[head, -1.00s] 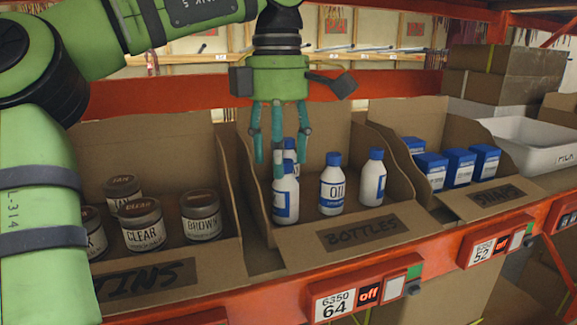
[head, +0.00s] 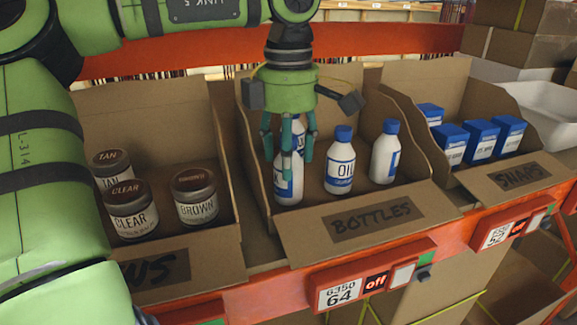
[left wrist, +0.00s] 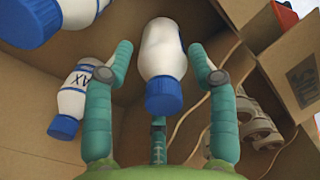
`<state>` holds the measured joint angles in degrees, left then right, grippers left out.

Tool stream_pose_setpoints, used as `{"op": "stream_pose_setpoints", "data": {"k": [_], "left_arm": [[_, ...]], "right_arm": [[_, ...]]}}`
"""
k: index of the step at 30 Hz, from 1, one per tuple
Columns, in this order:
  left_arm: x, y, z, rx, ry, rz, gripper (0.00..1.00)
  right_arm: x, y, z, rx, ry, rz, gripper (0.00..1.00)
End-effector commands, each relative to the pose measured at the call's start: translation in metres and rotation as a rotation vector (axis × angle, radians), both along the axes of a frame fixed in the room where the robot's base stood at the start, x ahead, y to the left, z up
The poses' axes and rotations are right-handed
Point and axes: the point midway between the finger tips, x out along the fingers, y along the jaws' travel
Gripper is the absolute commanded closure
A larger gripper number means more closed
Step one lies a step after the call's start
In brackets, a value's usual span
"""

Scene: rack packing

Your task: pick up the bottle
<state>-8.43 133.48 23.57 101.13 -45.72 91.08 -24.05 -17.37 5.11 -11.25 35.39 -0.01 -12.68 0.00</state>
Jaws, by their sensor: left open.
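White bottles with blue caps stand in the cardboard box marked BOTTLES (head: 372,220). In the head view these are a left bottle (head: 289,188), a middle bottle marked OIL (head: 340,165) and a right bottle (head: 385,153); another behind the left one is mostly hidden. My left gripper (head: 288,150) points down, open, over the left bottle, its fingers covering part of it. In the left wrist view one bottle (left wrist: 162,52) lies between the open fingers, with visible gaps either side. A bottle marked AX (left wrist: 78,92) and another bottle (left wrist: 45,18) are to the left. My right gripper is not in view.
A box of tins (head: 170,270) is on the left and a box marked SNAPS (head: 510,178) with blue cartons on the right. Cardboard walls flank the bottles closely. An orange shelf edge (head: 450,240) runs along the front.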

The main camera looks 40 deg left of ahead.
Motion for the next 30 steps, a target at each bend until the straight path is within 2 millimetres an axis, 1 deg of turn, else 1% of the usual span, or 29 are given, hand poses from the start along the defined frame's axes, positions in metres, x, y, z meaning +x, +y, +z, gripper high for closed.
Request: {"op": "stream_pose_setpoints", "data": {"k": [3,6,7,8,9,10,11,23,26,30], "left_arm": [[0.0,0.0,-0.002,0.001,-0.001,0.0,0.42],[0.0,0.0,-0.002,0.001,-0.001,0.0,0.42],[0.0,0.0,-0.002,0.001,-0.001,0.0,0.46],[0.0,0.0,-0.002,0.001,-0.001,0.0,0.58],[0.0,0.0,-0.002,0.001,-0.001,0.0,0.74],[0.0,0.0,-0.002,0.001,-0.001,0.0,0.86],[0.0,0.0,-0.002,0.001,-0.001,0.0,0.91],[0.0,0.001,0.0,0.002,-0.001,0.001,0.91],[0.001,0.001,0.005,0.003,-0.003,0.003,0.91],[0.001,0.0,0.022,0.003,-0.006,0.003,0.91]], "right_arm": [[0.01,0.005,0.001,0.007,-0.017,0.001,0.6],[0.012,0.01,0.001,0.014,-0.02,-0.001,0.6],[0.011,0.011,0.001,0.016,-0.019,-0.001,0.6],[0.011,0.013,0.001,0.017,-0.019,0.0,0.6],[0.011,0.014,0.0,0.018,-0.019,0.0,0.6],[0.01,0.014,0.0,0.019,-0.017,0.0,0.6],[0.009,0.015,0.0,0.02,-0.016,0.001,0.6],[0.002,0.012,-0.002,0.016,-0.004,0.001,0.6],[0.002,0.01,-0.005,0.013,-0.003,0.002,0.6],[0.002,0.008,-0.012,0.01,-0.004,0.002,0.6]]}}
